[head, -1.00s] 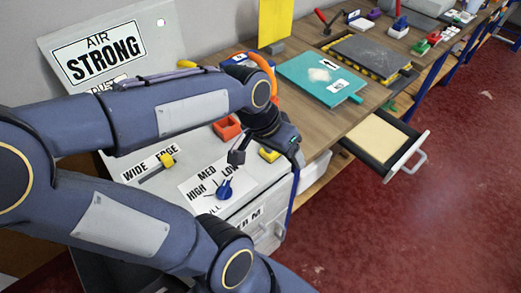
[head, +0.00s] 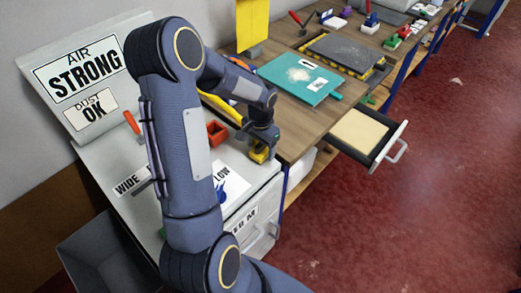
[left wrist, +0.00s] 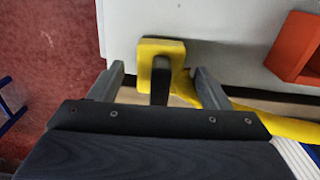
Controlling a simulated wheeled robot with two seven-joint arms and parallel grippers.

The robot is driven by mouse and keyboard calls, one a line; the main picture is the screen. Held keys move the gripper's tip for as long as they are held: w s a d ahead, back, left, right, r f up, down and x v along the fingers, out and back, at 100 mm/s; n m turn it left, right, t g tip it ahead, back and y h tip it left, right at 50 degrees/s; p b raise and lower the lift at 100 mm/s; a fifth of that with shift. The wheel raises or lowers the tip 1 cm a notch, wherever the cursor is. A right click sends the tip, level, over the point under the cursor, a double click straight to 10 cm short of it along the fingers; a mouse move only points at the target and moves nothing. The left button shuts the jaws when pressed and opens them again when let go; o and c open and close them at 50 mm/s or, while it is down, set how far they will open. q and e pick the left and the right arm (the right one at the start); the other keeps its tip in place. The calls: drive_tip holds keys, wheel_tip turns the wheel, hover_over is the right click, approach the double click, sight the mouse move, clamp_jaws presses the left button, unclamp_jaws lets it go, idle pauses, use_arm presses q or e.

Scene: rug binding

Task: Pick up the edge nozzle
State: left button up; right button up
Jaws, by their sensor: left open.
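A small yellow block with a black part, which looks like the edge nozzle (left wrist: 174,46), lies on the white cabinet top near its right edge. It also shows under my left gripper in the head view (head: 259,156). My left gripper (left wrist: 158,70) is open, with one finger on each side of the block's near part in the left wrist view. I cannot tell whether the fingers touch it. In the head view my left gripper (head: 262,140) points down over the block and partly hides it. My right gripper is not in view.
A red bin (head: 217,132) stands left of the gripper. A long yellow piece (head: 219,107) lies behind it and passes close to a finger in the wrist view (left wrist: 280,124). A teal mat (head: 294,72) and an open drawer (head: 366,133) are at the right.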

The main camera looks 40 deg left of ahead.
use_arm(q)
wheel_tip(320, 180, down, 2)
drive_tip(key=shift+f, duration=0.1)
drive_tip(key=c, duration=1.2)
